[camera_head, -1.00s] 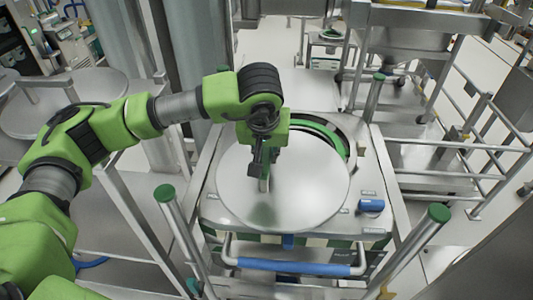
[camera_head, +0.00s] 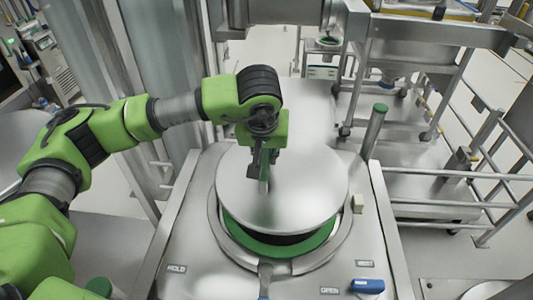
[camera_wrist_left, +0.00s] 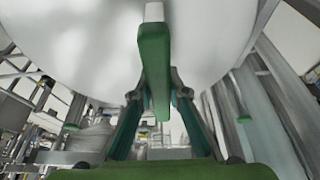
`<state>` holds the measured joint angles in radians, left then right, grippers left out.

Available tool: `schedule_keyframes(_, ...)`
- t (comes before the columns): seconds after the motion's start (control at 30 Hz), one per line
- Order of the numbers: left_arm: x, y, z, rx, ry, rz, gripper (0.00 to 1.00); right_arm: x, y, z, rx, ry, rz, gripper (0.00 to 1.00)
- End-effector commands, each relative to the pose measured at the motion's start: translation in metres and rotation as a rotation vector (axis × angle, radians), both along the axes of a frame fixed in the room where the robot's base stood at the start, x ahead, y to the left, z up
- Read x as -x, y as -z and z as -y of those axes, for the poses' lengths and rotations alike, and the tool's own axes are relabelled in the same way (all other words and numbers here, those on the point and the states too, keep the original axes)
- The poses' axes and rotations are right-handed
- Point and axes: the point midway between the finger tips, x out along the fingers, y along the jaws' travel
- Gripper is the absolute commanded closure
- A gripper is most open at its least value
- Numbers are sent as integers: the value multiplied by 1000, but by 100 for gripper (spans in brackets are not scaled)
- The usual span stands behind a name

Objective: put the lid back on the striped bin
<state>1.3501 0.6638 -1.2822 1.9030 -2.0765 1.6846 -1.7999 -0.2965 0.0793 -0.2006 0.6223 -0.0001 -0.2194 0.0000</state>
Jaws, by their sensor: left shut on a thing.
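My left gripper (camera_head: 262,172) is shut on the upright handle of the lid (camera_head: 300,195), a round flat metal disc. In the left wrist view the green handle (camera_wrist_left: 154,65) stands between the fingers, with the pale underlying disc of the lid (camera_wrist_left: 75,45) behind it. The lid hangs over the round opening of the bin and covers its far part. The bin's green rim (camera_head: 275,248) and a dark gap show at the near side, so the lid looks offset toward the far side. The bin's striped wall is out of view. My right gripper is not in view.
The bin's opening sits in a metal top plate (camera_head: 205,262) with a blue latch (camera_head: 368,286) at the front right. A green-capped post (camera_head: 376,130) stands beyond it at right. Metal rails and racks (camera_head: 450,175) fill the right side.

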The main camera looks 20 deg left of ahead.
Motion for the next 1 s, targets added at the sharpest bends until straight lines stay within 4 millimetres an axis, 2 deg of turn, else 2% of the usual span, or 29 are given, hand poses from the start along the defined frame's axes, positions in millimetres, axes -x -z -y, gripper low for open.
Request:
schedule_keyframes(0.23, -2, 11, 0, 4, 0, 9, 100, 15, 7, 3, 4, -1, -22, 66)
schedule_keyframes(0.63, -2, 36, 0, 3, -1, 10, 100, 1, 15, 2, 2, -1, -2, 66)
schedule_keyframes(1.0, -2, 59, 0, 3, -1, 10, 100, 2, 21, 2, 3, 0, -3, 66)
